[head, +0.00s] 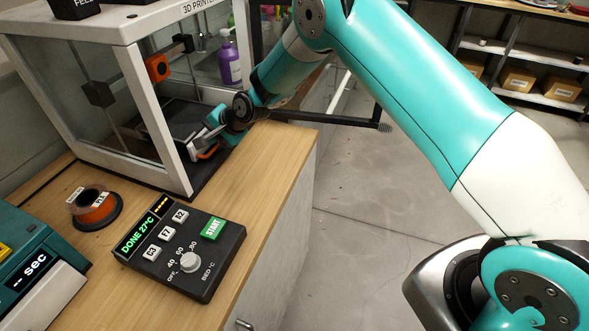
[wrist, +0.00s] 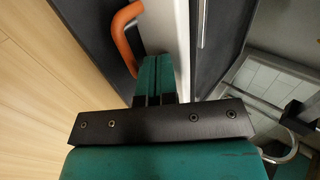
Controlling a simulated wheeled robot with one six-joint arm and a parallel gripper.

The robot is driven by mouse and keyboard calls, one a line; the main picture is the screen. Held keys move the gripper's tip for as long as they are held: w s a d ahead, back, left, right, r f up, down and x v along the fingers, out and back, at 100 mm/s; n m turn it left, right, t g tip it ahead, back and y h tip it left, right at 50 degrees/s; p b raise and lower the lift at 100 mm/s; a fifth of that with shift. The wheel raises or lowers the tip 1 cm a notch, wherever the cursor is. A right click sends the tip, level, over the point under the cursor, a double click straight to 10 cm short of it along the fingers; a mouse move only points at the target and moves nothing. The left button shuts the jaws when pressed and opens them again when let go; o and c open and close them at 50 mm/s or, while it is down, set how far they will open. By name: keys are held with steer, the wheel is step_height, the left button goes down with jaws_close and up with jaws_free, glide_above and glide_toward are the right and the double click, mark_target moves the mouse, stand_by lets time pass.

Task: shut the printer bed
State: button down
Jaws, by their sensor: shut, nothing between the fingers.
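The 3D printer (head: 165,20) is a white-framed, clear-walled case at the back left of the bench. Its dark bed (head: 180,113) shows inside, low down, partly hidden by the frame and my gripper. An orange handle (head: 208,153) shows at the case's front opening, just below my gripper (head: 205,138). In the wrist view, the curved orange handle (wrist: 124,42) sits on a light grey part, left of my fingertips. My gripper (wrist: 154,70) is shut with nothing in it; its teal fingers meet. I cannot tell whether the fingers touch the handle or the grey part.
A control box (head: 183,245) with a START button and "DONE 27°C" display stands on the bench, near an orange spool (head: 95,207). A black bar (head: 330,119) juts out right of the printer past the bench edge. Open floor lies right.

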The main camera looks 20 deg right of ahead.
steer(key=shift+w+a+r, duration=0.15)
steer(key=shift+a, duration=0.35)
steer(key=s+d, duration=0.1)
steer(key=d, duration=0.1)
steer(key=s+d, duration=0.2)
steer(key=shift+d+r, duration=0.1)
steer(key=shift+r, duration=0.1)
steer(key=s+d+r+n+g+b, duration=0.3)
steer(key=s+r+n, duration=0.5)
steer(key=s+r, duration=1.1)
steer(key=s+d+n+g+h, duration=0.1)
steer(key=s+d+n, duration=0.1)
steer(key=s, duration=0.8)
steer(key=s+d+r+n+g+h+p, duration=0.1)
steer(key=s+n, duration=0.4)
steer(key=s, duration=0.5)
steer(key=d+g, duration=0.1)
steer(key=d, duration=0.1)
steer(key=shift+s+d+r+h, duration=0.2)
steer(key=shift+s+d+h, duration=0.1)
steer(key=shift+s+h, duration=0.1)
